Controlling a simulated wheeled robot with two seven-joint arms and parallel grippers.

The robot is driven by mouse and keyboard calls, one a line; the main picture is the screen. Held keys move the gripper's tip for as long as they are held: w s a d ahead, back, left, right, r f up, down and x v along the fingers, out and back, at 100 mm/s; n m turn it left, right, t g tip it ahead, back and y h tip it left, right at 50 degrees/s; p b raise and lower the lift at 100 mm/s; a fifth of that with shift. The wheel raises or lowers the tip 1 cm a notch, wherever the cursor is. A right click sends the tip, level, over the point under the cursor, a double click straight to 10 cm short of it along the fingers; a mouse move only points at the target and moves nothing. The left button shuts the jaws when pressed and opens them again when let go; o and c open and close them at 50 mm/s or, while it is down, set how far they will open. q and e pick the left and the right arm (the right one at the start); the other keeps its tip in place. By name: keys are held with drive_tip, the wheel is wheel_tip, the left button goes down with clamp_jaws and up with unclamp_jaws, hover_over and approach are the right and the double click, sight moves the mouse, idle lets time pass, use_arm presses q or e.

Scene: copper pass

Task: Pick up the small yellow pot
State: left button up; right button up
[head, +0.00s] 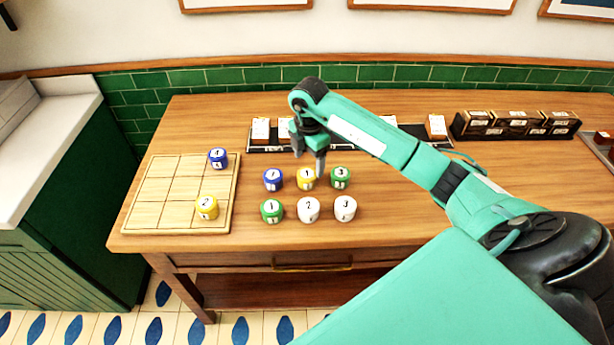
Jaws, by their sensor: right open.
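A yellow pot (306,181) marked 1 stands on the wooden table, between a blue pot (272,180) and a green pot marked 3 (340,178). Another yellow pot (206,208), marked 2, stands on the gridded wooden board at the left. My left gripper is not in view.
In front stand a green pot marked 1 (271,211) and white pots marked 2 (308,210) and 3 (345,208). A blue pot (217,158) is on the board (160,215). A dark rack (262,149) and black boxes (515,124) line the back.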

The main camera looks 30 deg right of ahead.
drive_tip(key=shift+f, duration=0.7)
wheel_tip(320, 180, down, 4)
drive_tip(key=shift+w+a+p, duration=0.1)
drive_tip(key=shift+w+p, duration=0.05)
drive_tip(key=shift+p, duration=1.05)
drive_tip(key=shift+f, duration=0.65)
drive_tip(key=c, duration=1.1)
drive_tip(key=shift+c, duration=0.2)
wheel_tip(320, 180, up, 14)
drive_tip(key=b, duration=0.4)
wheel_tip(320, 180, up, 6)
hover_over(307, 173)
drive_tip(key=shift+p, duration=0.35)
